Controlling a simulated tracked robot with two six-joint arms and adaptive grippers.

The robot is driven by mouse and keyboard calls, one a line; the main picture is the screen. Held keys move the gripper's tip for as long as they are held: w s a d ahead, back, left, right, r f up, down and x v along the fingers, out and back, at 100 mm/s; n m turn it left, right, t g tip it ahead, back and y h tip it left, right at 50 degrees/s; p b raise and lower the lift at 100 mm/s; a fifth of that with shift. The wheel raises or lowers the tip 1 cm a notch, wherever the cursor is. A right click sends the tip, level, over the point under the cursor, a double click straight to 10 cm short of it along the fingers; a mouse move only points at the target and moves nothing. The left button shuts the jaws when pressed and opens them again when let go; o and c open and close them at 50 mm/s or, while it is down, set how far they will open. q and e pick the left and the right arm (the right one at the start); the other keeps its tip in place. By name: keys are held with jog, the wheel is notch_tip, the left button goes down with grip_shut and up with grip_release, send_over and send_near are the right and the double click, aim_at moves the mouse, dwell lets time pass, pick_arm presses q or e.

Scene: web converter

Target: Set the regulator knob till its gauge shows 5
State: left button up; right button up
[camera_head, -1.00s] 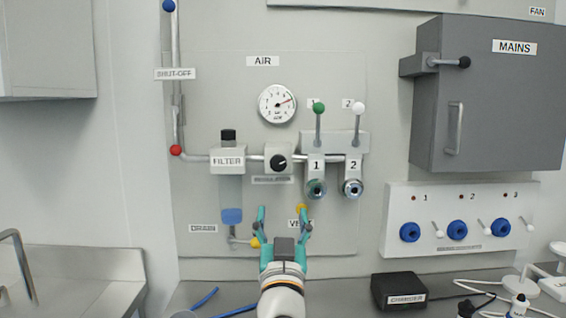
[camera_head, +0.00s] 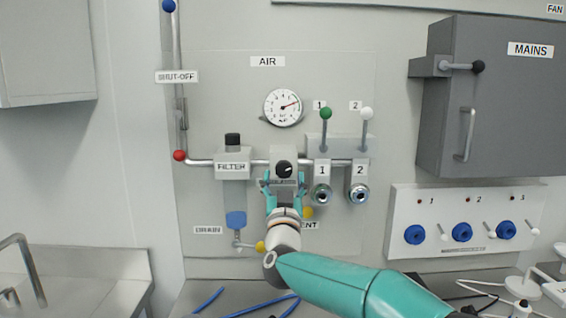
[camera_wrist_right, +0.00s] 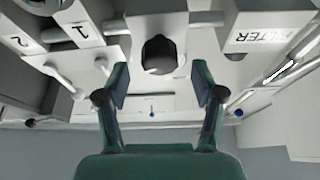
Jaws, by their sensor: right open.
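The regulator knob (camera_head: 284,169) is round and black with a white mark, on a grey block in the air line. It also shows in the right wrist view (camera_wrist_right: 159,54). My right gripper (camera_head: 285,182) is open just below and in front of the knob. In the right wrist view its two fingertips (camera_wrist_right: 160,86) stand apart, with the knob between and beyond them, apparently untouched. My left gripper is out of view.
The filter (camera_head: 232,168) is left of the knob, and outlets 1 (camera_head: 321,194) and 2 (camera_head: 358,194) are right, with green and white levers above. A yellow knob (camera_head: 307,213) sits below right. The grey mains box (camera_head: 495,100) is far right.

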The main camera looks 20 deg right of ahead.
aim_at(284, 173)
jog(key=shift+p+x, duration=0.5)
jog(key=shift+x, duration=1.15)
jog(key=c, duration=1.1)
jog(key=shift+c, duration=0.2)
jog(key=shift+n, duration=0.4)
jog(key=n+y, duration=0.2)
jog(key=n, duration=0.1)
jog(key=shift+d+n+t+b, duration=0.1)
jog(key=shift+n+t+b, duration=0.2)
jog(key=shift+b, duration=0.1)
jog(key=shift+n+y, duration=1.5)
jog(key=shift+n, duration=1.1)
